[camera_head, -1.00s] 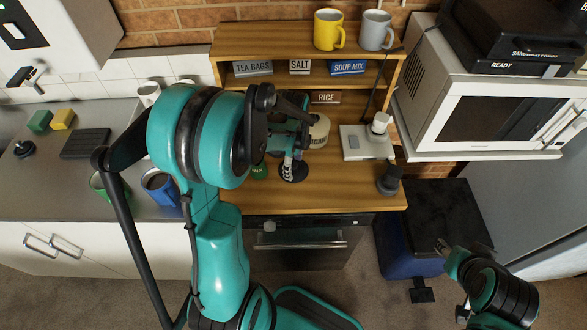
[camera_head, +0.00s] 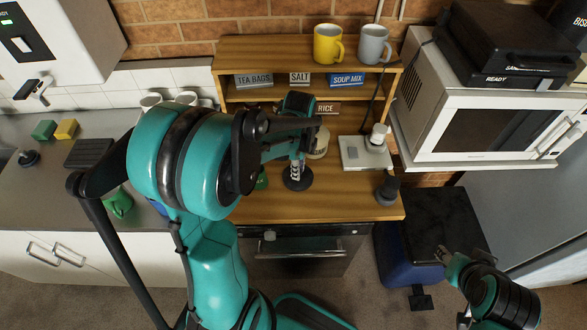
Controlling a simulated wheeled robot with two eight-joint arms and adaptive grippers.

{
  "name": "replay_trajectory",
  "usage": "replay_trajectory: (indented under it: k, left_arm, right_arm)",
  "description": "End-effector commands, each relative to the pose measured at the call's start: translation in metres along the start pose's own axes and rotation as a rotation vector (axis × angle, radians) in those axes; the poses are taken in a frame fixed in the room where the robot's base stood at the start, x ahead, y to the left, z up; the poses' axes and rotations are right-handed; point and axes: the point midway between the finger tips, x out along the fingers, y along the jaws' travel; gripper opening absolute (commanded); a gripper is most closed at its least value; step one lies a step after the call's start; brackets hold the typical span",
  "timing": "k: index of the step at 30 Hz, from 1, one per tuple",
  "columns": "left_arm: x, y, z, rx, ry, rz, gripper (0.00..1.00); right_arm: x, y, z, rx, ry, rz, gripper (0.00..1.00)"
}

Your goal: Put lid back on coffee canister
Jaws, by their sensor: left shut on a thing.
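The coffee canister appears to be the cream cylinder (camera_head: 321,143) on the wooden counter, mostly hidden behind my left gripper; its label cannot be read. My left gripper (camera_head: 297,163) points down, in front of and slightly left of this cylinder. It is shut on a round black disc (camera_head: 297,181), which appears to be the lid. The disc is low over the wood; I cannot tell whether it touches. My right gripper (camera_head: 442,253) is at the lower right, away from the counter, too small to show whether it is open.
A white scale-like device (camera_head: 355,153) and a dark upright object (camera_head: 388,191) stand to the right on the wooden counter (camera_head: 340,200). A shelf (camera_head: 240,50) is behind, with a yellow mug (camera_head: 327,44) on top. A green item (camera_head: 262,179) is partly hidden by my arm.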

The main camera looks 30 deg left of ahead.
Motion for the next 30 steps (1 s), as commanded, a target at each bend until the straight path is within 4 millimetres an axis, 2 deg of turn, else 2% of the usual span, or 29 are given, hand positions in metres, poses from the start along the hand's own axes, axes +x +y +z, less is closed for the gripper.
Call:
replay_trajectory:
  k: [3, 9, 13, 17, 20, 23, 27, 30]
  left_arm:
    - [-0.02, 0.012, -0.027, 0.007, 0.0, 0.0, 0.0]
    - [-0.044, 0.027, -0.065, 0.005, -0.001, -0.001, 0.0]
    - [-0.053, 0.034, -0.08, 0.002, -0.001, -0.001, 0.0]
    - [-0.062, 0.029, -0.079, -0.019, -0.001, -0.001, 0.0]
    - [-0.073, 0.013, -0.06, -0.065, -0.001, -0.001, 0.0]
    - [-0.085, -0.01, -0.025, -0.135, -0.001, -0.002, 0.0]
    - [-0.098, -0.04, 0.042, -0.249, 0.0, -0.003, 0.0]
    - [-0.103, -0.054, 0.092, -0.328, 0.0, -0.003, 0.0]
  right_arm:
    - [-0.009, 0.0, -0.006, 0.0, 0.0, 0.0, 0.4]
    - [-0.018, 0.0, -0.013, 0.0, 0.0, 0.0, 0.4]
    - [-0.021, 0.0, -0.015, 0.0, 0.0, 0.0, 0.4]
    - [-0.028, 0.0, -0.02, 0.0, 0.0, 0.0, 0.4]
    - [-0.039, 0.0, -0.028, 0.0, 0.0, 0.0, 0.4]
    - [-0.055, 0.0, -0.039, 0.0, 0.0, 0.0, 0.4]
    - [-0.079, 0.0, -0.057, 0.0, 0.0, 0.0, 0.4]
    - [-0.095, 0.0, -0.068, 0.0, 0.0, 0.0, 0.4]
